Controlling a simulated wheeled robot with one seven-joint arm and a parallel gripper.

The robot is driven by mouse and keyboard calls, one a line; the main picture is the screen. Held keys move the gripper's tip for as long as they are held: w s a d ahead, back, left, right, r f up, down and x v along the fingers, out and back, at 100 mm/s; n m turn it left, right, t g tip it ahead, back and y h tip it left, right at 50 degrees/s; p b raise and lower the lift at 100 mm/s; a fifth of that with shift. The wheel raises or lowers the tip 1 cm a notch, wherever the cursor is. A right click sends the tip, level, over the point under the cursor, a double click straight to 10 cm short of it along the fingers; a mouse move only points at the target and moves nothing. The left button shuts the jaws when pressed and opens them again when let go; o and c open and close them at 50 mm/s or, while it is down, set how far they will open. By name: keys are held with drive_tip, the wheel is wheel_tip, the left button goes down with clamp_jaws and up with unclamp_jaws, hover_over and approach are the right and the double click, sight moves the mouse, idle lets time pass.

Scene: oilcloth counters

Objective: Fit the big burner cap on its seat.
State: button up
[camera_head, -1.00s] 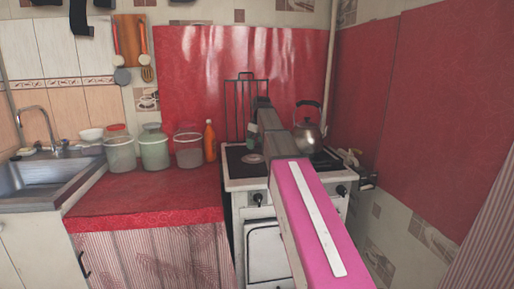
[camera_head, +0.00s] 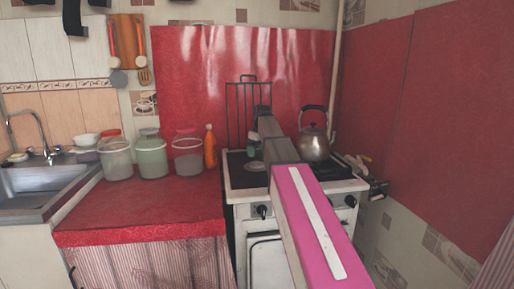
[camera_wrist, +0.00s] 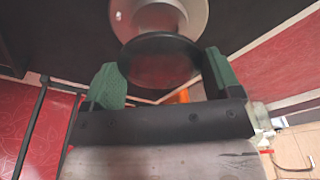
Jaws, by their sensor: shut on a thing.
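The big burner cap (camera_wrist: 158,62) is a dark round disc held between my gripper's green fingers in the wrist view. My gripper (camera_wrist: 164,80) is shut on it. The burner seat (camera_wrist: 197,20) is a pale grey ring at the top of the wrist view, with a small white stub beside its middle. The cap overlaps the seat's near edge in that view; I cannot tell whether they touch. In the head view the seat (camera_head: 256,166) shows as a pale disc on the stove's left side, just below my gripper (camera_head: 253,149). The cap cannot be made out there.
A metal kettle (camera_head: 314,145) stands on the stove (camera_head: 240,182), right of my arm. A wire rack (camera_head: 240,110) stands upright behind. An orange bottle (camera_head: 210,146) and several jars (camera_head: 152,156) line the red counter (camera_head: 150,205) to the left. The counter's front is clear.

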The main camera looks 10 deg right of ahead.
drive_tip(key=shift+f, duration=1.95)
drive_tip(key=shift+f, duration=0.45)
idle(0.9)
drive_tip(key=o, duration=0.8)
drive_tip(key=shift+c, duration=0.2)
drive_tip(key=shift+r, duration=0.2)
drive_tip(key=shift+r, duration=3.75)
drive_tip(key=shift+s, duration=0.15)
